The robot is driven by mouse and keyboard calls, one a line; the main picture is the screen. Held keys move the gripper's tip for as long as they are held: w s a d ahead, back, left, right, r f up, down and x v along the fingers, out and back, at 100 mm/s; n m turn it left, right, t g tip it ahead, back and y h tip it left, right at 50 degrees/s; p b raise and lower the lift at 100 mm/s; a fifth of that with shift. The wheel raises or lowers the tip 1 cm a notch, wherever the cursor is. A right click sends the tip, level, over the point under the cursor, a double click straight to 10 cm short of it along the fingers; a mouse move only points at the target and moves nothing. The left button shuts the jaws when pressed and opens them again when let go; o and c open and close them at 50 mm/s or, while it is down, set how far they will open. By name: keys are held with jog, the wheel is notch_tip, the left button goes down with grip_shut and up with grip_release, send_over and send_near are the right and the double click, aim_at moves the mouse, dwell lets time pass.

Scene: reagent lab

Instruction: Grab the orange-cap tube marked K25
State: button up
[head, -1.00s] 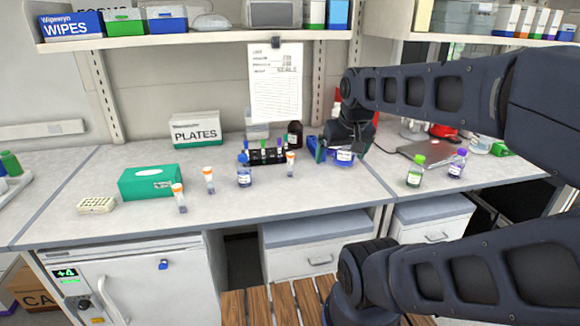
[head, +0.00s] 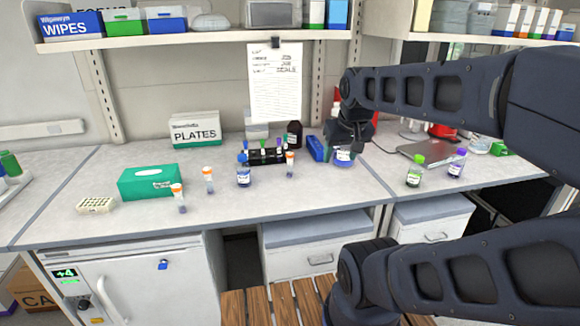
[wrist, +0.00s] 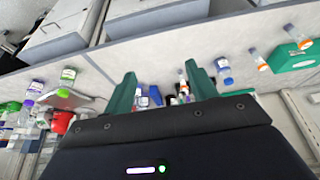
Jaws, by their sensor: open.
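Three orange-cap tubes stand on the bench in the head view: one at the front left (head: 180,198), one behind it (head: 209,180), and one right of the dark rack (head: 290,164). Their markings are too small to read, so I cannot tell which is K25. In the wrist view, two orange-cap tubes are at the upper right (wrist: 259,60) (wrist: 297,36), and another (wrist: 182,76) shows beside the right finger. My gripper (wrist: 161,68) has its green fingers wide apart, with nothing held between them. In the head view it hangs over the bench, right of the tubes.
A dark rack (head: 268,158) holds several capped tubes. A blue-labelled bottle (head: 244,179) stands between the tubes. A blue object (head: 317,148) and a blue bottle (head: 343,159) are near my gripper. A green box (head: 150,182) stands left. The front middle of the bench is clear.

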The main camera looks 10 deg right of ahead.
jog(key=n+g, duration=0.5)
jog(key=n, duration=1.5)
send_over(290, 153)
jog(key=f, duration=1.1)
jog(key=shift+s, duration=0.25)
jog(key=shift+w+f, duration=0.1)
jog(key=shift+f, duration=0.1)
notch_tip(290, 153, down, 11)
jog(key=shift+r, duration=0.2)
jog(key=c, duration=1.1)
